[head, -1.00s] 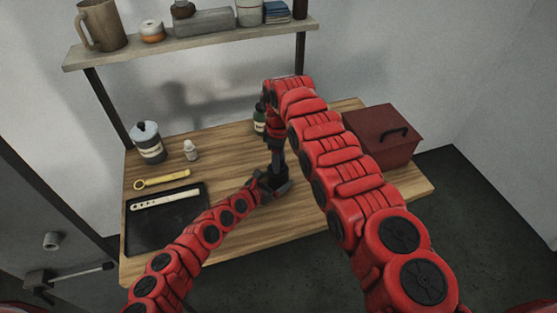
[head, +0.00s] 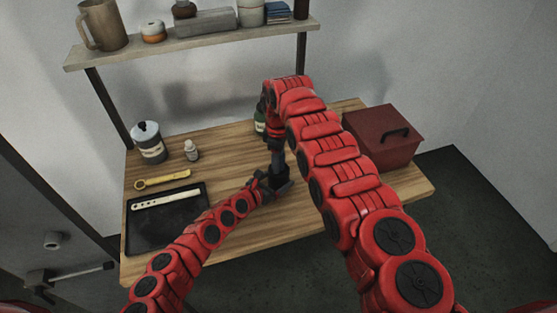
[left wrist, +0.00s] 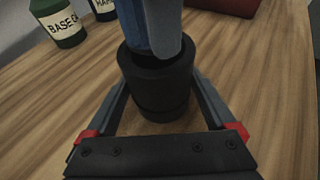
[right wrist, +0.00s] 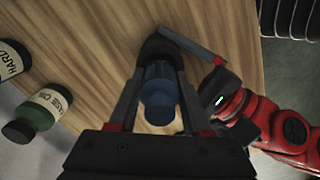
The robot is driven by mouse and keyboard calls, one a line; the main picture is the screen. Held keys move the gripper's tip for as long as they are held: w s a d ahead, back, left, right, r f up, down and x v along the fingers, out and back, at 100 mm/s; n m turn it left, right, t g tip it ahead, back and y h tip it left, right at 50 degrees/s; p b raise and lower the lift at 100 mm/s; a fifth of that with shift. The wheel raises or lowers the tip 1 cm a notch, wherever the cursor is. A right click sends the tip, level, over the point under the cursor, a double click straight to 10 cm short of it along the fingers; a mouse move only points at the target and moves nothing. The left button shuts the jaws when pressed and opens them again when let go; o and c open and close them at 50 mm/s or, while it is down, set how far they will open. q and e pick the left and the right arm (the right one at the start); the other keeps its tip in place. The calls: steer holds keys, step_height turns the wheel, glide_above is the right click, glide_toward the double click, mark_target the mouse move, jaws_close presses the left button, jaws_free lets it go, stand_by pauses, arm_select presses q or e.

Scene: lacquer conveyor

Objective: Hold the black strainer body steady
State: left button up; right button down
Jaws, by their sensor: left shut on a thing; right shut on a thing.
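The black strainer body (left wrist: 158,88) stands upright on the wooden table, a dark open-topped cylinder. It also shows in the right wrist view (right wrist: 160,48). My left gripper (head: 274,182) is shut on it, one finger on each side. My right gripper (head: 277,152) is above it, pointing down, shut on a blue cylindrical part (right wrist: 158,98). In the left wrist view the blue part's lower end is at the mouth of the strainer body, partly hidden by a grey finger. I cannot tell how deep it sits.
A green bottle (right wrist: 45,106) stands close behind the grippers. A red box (head: 382,138) is at the right. A black tray (head: 150,233) with a pale strip, a yellow tool (head: 163,179), a jar (head: 149,145) and a small white bottle (head: 191,151) are at the left.

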arm_select(q)
steer(key=o, duration=1.4)
steer(key=shift+s+a+r, duration=0.25)
steer(key=shift+s+a, duration=0.1)
steer(key=shift+a, duration=0.15)
steer(key=v, duration=1.1)
steer(key=shift+d, duration=0.2)
arm_select(e)
steer(key=shift+r, duration=0.1)
